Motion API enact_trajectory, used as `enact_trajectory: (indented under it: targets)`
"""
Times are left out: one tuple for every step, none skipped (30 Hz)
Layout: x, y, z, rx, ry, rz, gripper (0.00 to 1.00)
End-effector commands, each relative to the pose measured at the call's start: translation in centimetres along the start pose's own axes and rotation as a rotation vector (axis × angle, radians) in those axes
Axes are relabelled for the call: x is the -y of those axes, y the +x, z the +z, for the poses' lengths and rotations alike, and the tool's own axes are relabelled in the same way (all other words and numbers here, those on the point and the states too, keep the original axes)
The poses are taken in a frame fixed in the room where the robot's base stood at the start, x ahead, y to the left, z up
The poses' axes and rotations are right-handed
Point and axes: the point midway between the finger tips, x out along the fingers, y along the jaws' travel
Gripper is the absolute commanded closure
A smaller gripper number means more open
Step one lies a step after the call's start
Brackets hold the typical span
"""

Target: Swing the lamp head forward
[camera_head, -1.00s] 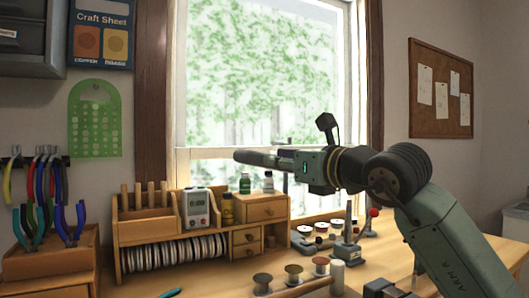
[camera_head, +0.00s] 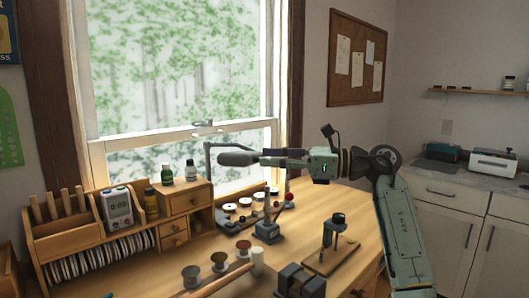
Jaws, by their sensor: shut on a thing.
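The lamp has a slim grey arm (camera_head: 228,146) that rises behind the wooden organizer and bends to the right at the top. Its dark grey, rounded lamp head (camera_head: 237,159) points left, in front of the window. My gripper (camera_head: 266,158) reaches in from the right, level with the head. Its fingers are shut on the lamp head's right end. The exact contact is small and partly hidden by the fingers.
The wooden organizer (camera_head: 95,228) with a timer (camera_head: 118,207) and bottles stands at left. Spools (camera_head: 220,262), a small vise (camera_head: 267,230) and a drill stand (camera_head: 330,243) stand on the bench (camera_head: 310,205). Bench top is clear at centre right.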

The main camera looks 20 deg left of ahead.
Motion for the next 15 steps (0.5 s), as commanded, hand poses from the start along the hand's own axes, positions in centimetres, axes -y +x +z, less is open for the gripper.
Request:
enact_trajectory:
  targets:
    - [0.12, -0.06, 0.24, 0.002, -0.001, 0.002, 1.00]
    - [0.15, -0.09, 0.22, 0.001, -0.002, 0.004, 1.00]
    - [0.18, -0.13, 0.18, 0.001, -0.003, 0.006, 1.00]
    - [0.20, -0.14, 0.15, 0.001, -0.003, 0.007, 1.00]
    - [0.21, -0.16, 0.14, 0.001, -0.003, 0.007, 1.00]
    - [0.21, -0.16, 0.12, 0.000, -0.003, 0.007, 1.00]
    - [0.21, -0.16, 0.11, 0.000, -0.003, 0.007, 1.00]
    - [0.21, -0.15, 0.11, 0.000, -0.003, 0.007, 1.00]
    - [0.20, -0.15, 0.11, 0.000, -0.003, 0.007, 1.00]
    - [0.20, -0.14, 0.11, 0.000, -0.003, 0.007, 1.00]
    - [0.20, -0.14, 0.11, 0.000, -0.003, 0.007, 1.00]
    - [0.20, -0.13, 0.12, 0.000, -0.003, 0.007, 1.00]
    - [0.20, -0.13, 0.12, 0.000, -0.003, 0.007, 1.00]
    - [0.20, -0.13, 0.12, 0.000, -0.003, 0.007, 0.80]
    - [0.20, -0.12, 0.12, 0.000, -0.003, 0.007, 0.77]
